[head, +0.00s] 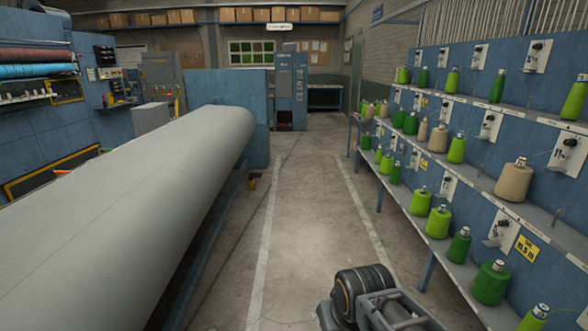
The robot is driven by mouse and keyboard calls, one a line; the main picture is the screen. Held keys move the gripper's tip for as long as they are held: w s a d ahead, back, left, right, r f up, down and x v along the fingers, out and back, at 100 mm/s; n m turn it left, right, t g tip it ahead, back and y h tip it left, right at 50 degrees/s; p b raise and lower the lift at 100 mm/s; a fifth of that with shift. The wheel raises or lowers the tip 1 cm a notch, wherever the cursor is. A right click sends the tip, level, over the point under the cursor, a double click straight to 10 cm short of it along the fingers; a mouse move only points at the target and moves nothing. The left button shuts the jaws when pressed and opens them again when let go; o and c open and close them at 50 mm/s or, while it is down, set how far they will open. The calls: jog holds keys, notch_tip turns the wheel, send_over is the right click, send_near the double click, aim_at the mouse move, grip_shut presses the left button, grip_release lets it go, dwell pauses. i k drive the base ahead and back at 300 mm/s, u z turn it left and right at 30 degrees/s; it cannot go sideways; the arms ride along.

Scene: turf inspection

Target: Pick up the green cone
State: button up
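Several green yarn cones stand on the blue rack at the right in the head view. A dark green cone (490,283) and a smaller dark green cone (459,245) are on the lower shelf, near me. Bright lime cones (438,221) stand farther along that shelf. More green cones are on the upper shelves, such as a lime one (457,149) and a dark one (497,87). The frame does not show which is the task's cone. Part of my arm shows at the bottom, below and left of the rack. My gripper's fingers are not visible.
A beige cone (514,180) stands among the green ones. A large grey roll (120,215) fills the left side. The concrete aisle (310,205) between roll and rack is open floor, with painted lines. Blue cabinets (291,88) stand at the far end.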

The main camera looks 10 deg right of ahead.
aim_at(458, 251)
jog(key=z, duration=0.15)
jog(key=i, duration=2.25)
jog(key=z, duration=1.4)
jog(key=i, duration=1.5)
jog(key=z, duration=1.15)
jog(key=i, duration=0.5)
jog(key=z, duration=0.3)
